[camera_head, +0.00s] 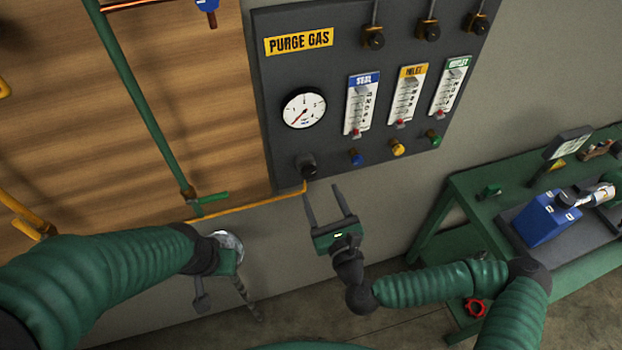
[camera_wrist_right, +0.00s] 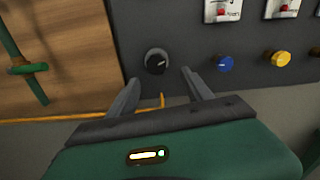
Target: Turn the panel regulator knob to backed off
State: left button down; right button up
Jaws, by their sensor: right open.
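The black regulator knob (camera_head: 307,168) sits at the lower left of the dark purge gas panel (camera_head: 340,20), below the round gauge (camera_head: 304,108). In the right wrist view the knob (camera_wrist_right: 156,61) shows a light pointer mark and lies ahead of the fingers. My right gripper (camera_head: 331,190) is open and empty, just below and right of the knob, apart from it. It also shows in the right wrist view (camera_wrist_right: 158,85), with its fingers either side of the knob's line. My left gripper (camera_head: 229,262) hangs low at left; its finger state is unclear.
A blue knob (camera_head: 356,157), a yellow knob (camera_head: 398,147) and a green knob (camera_head: 434,140) line the panel's lower edge under three flow meters. An orange tube (camera_head: 255,207) runs below the regulator. A green bench (camera_head: 480,230) with a blue device (camera_head: 545,218) stands at right.

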aim_at(310, 174)
jog(key=x, duration=0.2)
jog(key=p+x, duration=0.1)
jog(key=x, duration=0.4)
jog(key=shift+a+r+p, duration=0.3)
jog(key=shift+a+p, duration=0.1)
jog(key=shift+a, duration=0.05)
jog(key=shift+w+a+f, duration=0.15)
jog(key=shift+w, duration=0.4)
pick_arm(q)
jog(key=r, duration=0.3)
jog(key=shift+a, duration=0.25)
pick_arm(e)
jog(key=shift+s+d, duration=0.15)
jog(key=shift+d, duration=0.15)
jog(key=c, duration=0.4)
pick_arm(q)
jog(key=shift+s, duration=0.15)
pick_arm(e)
jog(key=shift+a, duration=0.1)
grip_shut()
